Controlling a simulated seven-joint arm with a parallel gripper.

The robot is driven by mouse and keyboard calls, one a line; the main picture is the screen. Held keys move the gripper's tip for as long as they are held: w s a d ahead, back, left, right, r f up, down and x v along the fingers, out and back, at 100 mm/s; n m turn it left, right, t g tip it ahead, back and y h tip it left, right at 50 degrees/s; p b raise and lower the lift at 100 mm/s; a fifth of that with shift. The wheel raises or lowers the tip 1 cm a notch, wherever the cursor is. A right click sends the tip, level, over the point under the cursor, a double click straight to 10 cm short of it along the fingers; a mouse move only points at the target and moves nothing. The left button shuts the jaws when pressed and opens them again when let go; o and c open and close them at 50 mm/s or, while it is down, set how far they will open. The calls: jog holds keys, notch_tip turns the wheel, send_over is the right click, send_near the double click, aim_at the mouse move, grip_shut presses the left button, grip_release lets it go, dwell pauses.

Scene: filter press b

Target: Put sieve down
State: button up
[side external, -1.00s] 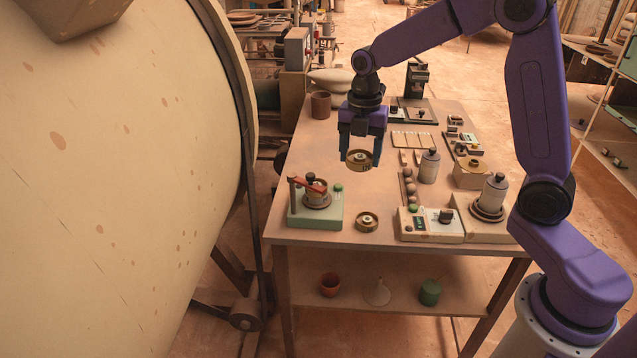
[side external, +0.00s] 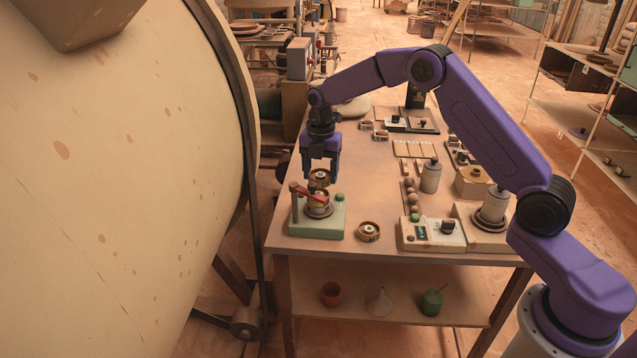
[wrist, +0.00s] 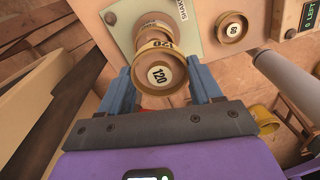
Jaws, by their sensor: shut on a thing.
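My gripper (side external: 320,181) is shut on a round brass-coloured sieve (side external: 319,174) above the green shaker (side external: 317,229) at the table's front left. In the wrist view the held sieve (wrist: 158,75) shows a "120" label between the two blue fingers. Another brass ring, also marked 120, sits beyond it on the shaker base (wrist: 118,20), partly hidden by it. The shaker's red lever (side external: 304,190) is close to the held sieve; I cannot tell if they touch. A second loose sieve (side external: 368,231) lies on the table right of the shaker; it also shows in the wrist view (wrist: 231,27).
Right of the loose sieve stand a pale box with a display (side external: 432,234) and a grey cylinder on a base (side external: 494,205). A row of brown balls (side external: 411,198) and a grey canister (side external: 431,176) stand behind. The table's middle left (side external: 370,180) is clear.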

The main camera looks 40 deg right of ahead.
aim_at(318, 173)
jog(key=shift+w+f, duration=0.5)
jog(key=shift+f, duration=0.15)
jog(key=shift+s+f, duration=0.1)
jog(key=shift+f, duration=1.25)
jog(key=shift+f, duration=0.15)
jog(key=o, duration=1.1)
notch_tip(318, 173, up, 12)
jog(key=shift+r, duration=0.2)
